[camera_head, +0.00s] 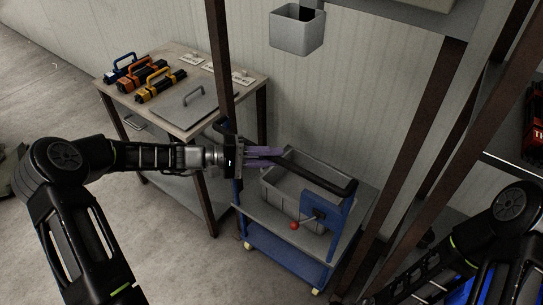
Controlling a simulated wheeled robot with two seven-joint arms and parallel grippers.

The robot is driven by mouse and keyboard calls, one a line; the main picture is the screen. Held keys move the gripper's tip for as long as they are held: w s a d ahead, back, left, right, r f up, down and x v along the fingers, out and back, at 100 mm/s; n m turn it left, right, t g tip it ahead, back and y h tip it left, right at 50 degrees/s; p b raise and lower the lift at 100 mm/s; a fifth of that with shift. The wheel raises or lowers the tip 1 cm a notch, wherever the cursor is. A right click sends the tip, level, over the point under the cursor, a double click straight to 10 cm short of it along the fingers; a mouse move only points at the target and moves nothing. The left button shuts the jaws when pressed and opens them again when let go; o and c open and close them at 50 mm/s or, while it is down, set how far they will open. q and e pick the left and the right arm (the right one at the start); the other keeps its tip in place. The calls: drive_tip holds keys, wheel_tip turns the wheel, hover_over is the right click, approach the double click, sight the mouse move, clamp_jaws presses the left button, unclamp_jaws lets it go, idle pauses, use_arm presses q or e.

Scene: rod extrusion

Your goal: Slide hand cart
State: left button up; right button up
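The hand cart (290,252) is blue with a grey top, small yellowish casters and a black handle bar (322,174). It stands on the floor at centre right. A grey bin (284,198) sits on its top, and a red knob (294,225) is at its front.
A table (255,80) at the back left bears several tool cases and a grey lidded plate (193,103). Brown frame posts (432,110) rise right of the cart and beside its left end. A grey box (297,32) hangs above. Open floor lies at the front left.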

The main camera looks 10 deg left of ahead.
use_arm(q)
clamp_jaws()
idle(0.9)
